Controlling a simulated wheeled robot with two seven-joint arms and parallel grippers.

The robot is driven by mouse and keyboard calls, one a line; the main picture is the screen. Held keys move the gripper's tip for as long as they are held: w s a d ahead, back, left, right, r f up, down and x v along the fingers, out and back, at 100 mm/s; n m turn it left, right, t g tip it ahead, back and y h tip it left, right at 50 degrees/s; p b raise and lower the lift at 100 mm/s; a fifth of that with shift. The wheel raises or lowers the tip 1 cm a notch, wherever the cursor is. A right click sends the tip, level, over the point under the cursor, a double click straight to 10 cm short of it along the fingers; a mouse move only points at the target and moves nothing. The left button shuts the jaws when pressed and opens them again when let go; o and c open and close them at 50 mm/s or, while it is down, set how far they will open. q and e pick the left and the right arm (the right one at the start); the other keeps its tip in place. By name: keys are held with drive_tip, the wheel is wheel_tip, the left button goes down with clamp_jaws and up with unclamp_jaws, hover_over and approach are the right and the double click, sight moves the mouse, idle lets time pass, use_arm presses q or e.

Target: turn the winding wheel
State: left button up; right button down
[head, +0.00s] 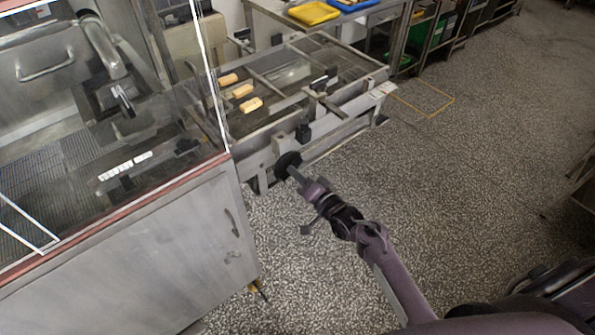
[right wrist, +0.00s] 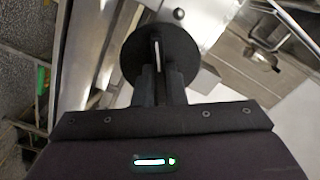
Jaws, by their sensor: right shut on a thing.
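The winding wheel (head: 287,164) is a dark round disc on the near side of the mesh conveyor frame, just right of the steel enrober cabinet. In the right wrist view the black wheel (right wrist: 188,48) fills the upper middle, with a small knob at its upper right edge. My right gripper (head: 294,173) reaches it from the lower right. In the right wrist view its fingers (right wrist: 159,75) are shut on the wheel's middle part, which they partly hide. My left gripper is not in view.
The enrober cabinet (head: 150,270) with clear panels stands at left. Several bars (head: 243,91) lie on the mesh conveyor (head: 345,70). Yellow (head: 314,12) and blue trays sit on a table behind. The speckled floor (head: 470,170) at right is clear.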

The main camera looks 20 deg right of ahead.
drive_tip(key=shift+m, duration=0.5)
drive_tip(key=c, duration=1.5)
unclamp_jaws()
drive_tip(key=v, duration=0.7)
drive_tip(key=shift+s+d+b, duration=0.15)
drive_tip(key=shift+s+b, duration=0.2)
